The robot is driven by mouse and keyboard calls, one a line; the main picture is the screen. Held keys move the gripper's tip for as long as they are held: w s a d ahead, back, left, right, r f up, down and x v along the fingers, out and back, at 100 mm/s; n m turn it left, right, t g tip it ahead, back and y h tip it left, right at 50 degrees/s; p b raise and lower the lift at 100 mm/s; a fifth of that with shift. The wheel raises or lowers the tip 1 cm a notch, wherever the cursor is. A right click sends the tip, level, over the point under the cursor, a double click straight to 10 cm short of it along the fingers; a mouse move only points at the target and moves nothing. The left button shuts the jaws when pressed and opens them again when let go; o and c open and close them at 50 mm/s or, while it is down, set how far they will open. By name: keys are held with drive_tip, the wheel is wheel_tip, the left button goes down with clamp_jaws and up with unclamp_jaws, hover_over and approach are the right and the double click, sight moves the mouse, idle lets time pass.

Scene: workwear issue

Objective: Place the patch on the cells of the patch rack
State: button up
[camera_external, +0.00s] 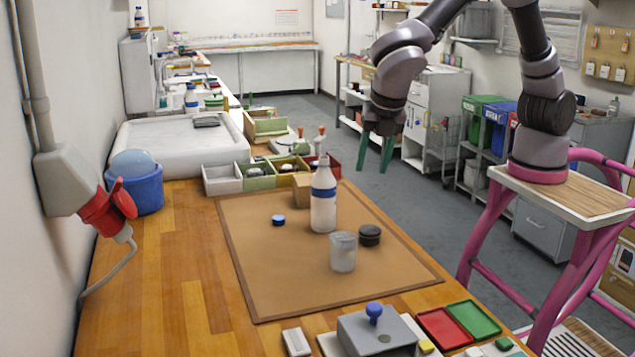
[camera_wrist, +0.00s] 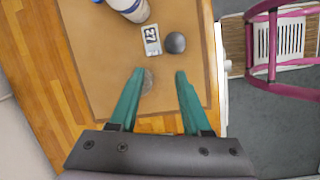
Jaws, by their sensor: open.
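A small flat white card with dark print (camera_wrist: 152,40), which may be the patch, lies on the brown mat (camera_wrist: 95,60) in the wrist view. It lies between a bottle and a dark round disc. I cannot make it out in the external view. No thing is clearly a patch rack; a row of open cells in several colours (camera_external: 223,184) stands at the mat's far edge. My gripper (camera_external: 388,152) hangs above the table's right side, open and empty. In the wrist view its green fingers (camera_wrist: 160,78) are spread, with a translucent cup below between them.
Red and green trays (camera_external: 472,321) and a grey block with a blue knob (camera_external: 377,336) are in front. The mat's near left is clear.

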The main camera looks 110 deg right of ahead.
drive_tip(key=s+d+r+m+t+y, duration=0.2)
drive_tip(key=s+r+m, duration=0.5)
drive_tip(key=s, duration=0.5)
drive_tip(key=s+d+r+m+t+y, duration=0.2)
drive_tip(key=s+r+m, duration=0.5)
drive_tip(key=s+r, duration=0.5)
drive_tip(key=shift+s+d+r, duration=0.2)
drive_tip(key=shift+s+r, duration=0.1)
drive_tip(key=shift+o, duration=0.2)
drive_tip(key=s+m+t+y, duration=0.1)
drive_tip(key=s+m+t, duration=0.1)
drive_tip(key=s+m, duration=0.2)
drive_tip(key=s, duration=0.3)
drive_tip(key=shift+s+a+m+t, duration=0.2)
drive_tip(key=shift+m+t, duration=0.1)
drive_tip(key=shift+m, duration=0.1)
drive_tip(key=shift+w+r, duration=0.1)
